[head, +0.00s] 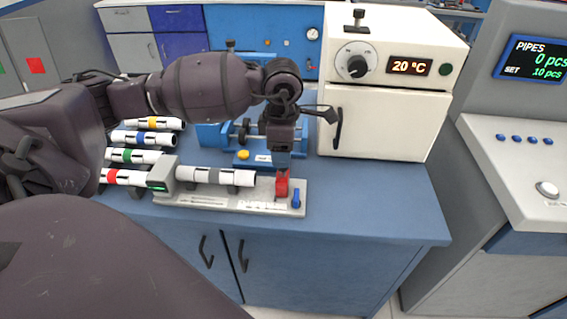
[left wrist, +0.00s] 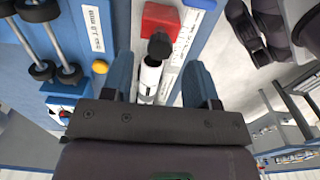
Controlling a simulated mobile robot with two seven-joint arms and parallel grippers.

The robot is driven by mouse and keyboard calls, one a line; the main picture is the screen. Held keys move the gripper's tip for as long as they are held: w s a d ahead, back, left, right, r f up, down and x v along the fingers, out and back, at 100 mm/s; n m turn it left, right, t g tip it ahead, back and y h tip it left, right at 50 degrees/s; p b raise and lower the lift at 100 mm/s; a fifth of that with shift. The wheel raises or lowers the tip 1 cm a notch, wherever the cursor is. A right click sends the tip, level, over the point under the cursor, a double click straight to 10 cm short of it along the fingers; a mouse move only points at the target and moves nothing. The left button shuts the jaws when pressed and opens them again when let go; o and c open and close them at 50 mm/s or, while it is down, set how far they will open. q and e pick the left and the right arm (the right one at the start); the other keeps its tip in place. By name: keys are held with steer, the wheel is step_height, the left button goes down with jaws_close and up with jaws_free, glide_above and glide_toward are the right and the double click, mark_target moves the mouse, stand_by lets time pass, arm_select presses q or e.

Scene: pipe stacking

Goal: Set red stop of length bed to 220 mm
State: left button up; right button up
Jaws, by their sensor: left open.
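The length bed (head: 235,203) is a light grey plate with a printed scale, near the front of the blue bench. The red stop (head: 282,186) stands at its right end; in the left wrist view the red stop (left wrist: 160,19) shows beside the scale (left wrist: 186,32) with a black knob (left wrist: 160,46). A white pipe with grey bands (head: 215,176) lies along the bed. My left gripper (head: 283,158) points down just above the red stop. In the left wrist view its blue fingers are apart (left wrist: 161,75), with the knob and pipe end showing between them. The scale figures are too small to read.
A grey unit with a green display (head: 160,180) sits at the bed's left end, and a blue lever (head: 296,198) at its right. Several banded pipes (head: 145,137) lie on the left. A blue fixture (head: 210,135) and a white oven (head: 380,118) stand behind. Front right bench is clear.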

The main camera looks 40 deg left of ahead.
mark_target(283, 177)
arm_select(q)
steer(key=shift+f, duration=2.2)
jaws_close()
